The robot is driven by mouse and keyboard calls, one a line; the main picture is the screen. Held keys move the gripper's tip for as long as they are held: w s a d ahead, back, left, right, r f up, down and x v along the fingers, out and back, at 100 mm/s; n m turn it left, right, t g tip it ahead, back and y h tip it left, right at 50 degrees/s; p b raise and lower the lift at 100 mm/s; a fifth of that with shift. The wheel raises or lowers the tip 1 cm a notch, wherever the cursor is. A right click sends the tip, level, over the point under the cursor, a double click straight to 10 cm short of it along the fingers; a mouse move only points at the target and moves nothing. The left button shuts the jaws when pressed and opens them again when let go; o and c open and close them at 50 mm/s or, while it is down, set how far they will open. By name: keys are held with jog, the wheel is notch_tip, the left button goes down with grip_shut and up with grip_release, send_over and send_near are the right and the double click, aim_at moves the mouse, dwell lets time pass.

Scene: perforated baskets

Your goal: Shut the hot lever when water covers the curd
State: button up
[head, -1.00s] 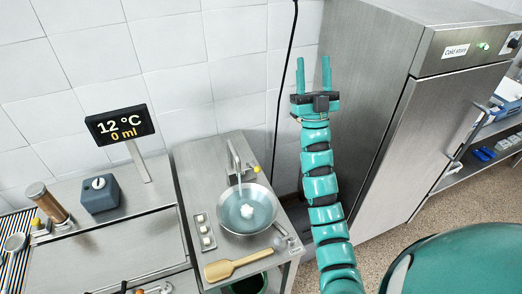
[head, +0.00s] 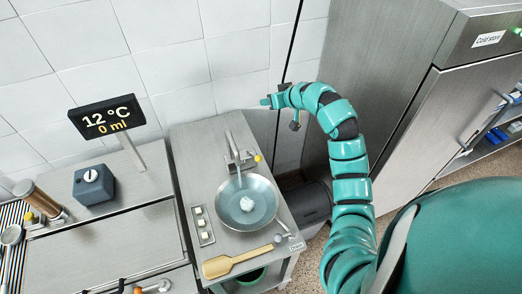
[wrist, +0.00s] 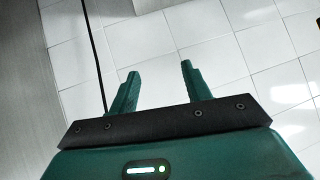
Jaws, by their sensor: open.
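A round metal bowl (head: 272,188) stands on the steel counter under a tap (head: 236,150). A white lump of curd (head: 247,204) shows in its middle. The bowl's inside looks blue-grey; I cannot tell how deep any water is. A small yellow-knobbed lever (head: 257,158) sits right of the tap; its hot marking cannot be read. The display (head: 108,116) reads 12 °C and 0 ml. My gripper (head: 266,101) is above and behind the tap, near the wall, away from the lever. In the wrist view its fingers (wrist: 158,70) are apart and empty, facing white tiles.
A wooden paddle (head: 236,261) lies in front of the bowl, beside a small metal fitting (head: 285,230). A block with pale buttons (head: 202,224) is left of the bowl. A tall steel cold store (head: 385,85) stands right. A black cable (head: 288,55) hangs down the wall.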

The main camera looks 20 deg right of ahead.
jog(key=s+a+f+n+g, duration=0.1)
jog(key=s+f+g, duration=0.5)
jog(key=s+f, duration=0.25)
send_near(260, 156)
jog(key=b+x, duration=0.6)
jog(key=x, duration=0.1)
jog(key=shift+s+a+b, duration=0.2)
jog(key=shift+b, duration=0.1)
jog(key=shift+w+a+f+p, duration=0.1)
jog(key=shift+w+p, duration=0.1)
jog(key=shift+p, duration=0.4)
jog(key=shift+p+x, duration=0.35)
jog(key=shift+x, duration=0.65)
jog(key=shift+f, duration=0.1)
jog(key=c, duration=1)
